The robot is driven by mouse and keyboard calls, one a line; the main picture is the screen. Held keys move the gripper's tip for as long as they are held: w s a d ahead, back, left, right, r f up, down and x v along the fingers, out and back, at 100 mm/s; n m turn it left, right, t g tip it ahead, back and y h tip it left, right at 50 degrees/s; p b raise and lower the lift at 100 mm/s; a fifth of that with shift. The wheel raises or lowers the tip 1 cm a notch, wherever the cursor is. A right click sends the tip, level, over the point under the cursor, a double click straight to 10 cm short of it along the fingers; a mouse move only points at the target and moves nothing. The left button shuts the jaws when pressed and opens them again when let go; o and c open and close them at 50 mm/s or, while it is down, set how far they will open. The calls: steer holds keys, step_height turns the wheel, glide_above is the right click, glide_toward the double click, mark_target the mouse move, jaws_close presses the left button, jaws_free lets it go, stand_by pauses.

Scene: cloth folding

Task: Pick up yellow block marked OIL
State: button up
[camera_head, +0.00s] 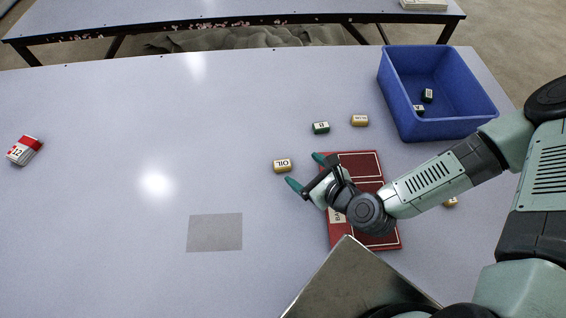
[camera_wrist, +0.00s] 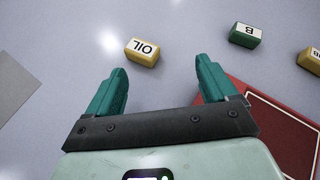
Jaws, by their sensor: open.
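The yellow block marked OIL (camera_head: 282,166) lies on the table, left of the red board. In the wrist view the OIL block (camera_wrist: 142,52) sits just ahead of the fingertips, nearer the left finger and apart from both. My gripper (camera_head: 305,172) is open and empty, above the left edge of the red board. Its two green fingers (camera_wrist: 160,80) are spread wide in the wrist view. The block's OIL face is in sight and nothing hides it.
A green block (camera_head: 321,128) and another yellow block (camera_head: 360,120) lie behind the red board (camera_head: 362,165). A blue bin (camera_head: 450,129) holding dark blocks stands back right. A red-and-white box (camera_head: 24,151) is far left. A grey square (camera_head: 214,232) marks the mostly clear left table.

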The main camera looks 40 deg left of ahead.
mark_target(283, 165)
steer(key=s+m, duration=0.1)
steer(key=a+m, duration=0.1)
steer(key=s+t, duration=0.1)
steer(key=shift+s+a+f+m+y, duration=0.2)
steer(key=shift+s+f+m+y, duration=0.05)
steer(key=shift+s+m+y, duration=0.15)
steer(key=shift+x, duration=2.45)
steer(key=shift+w+r, duration=0.1)
steer(key=c, duration=1.1)
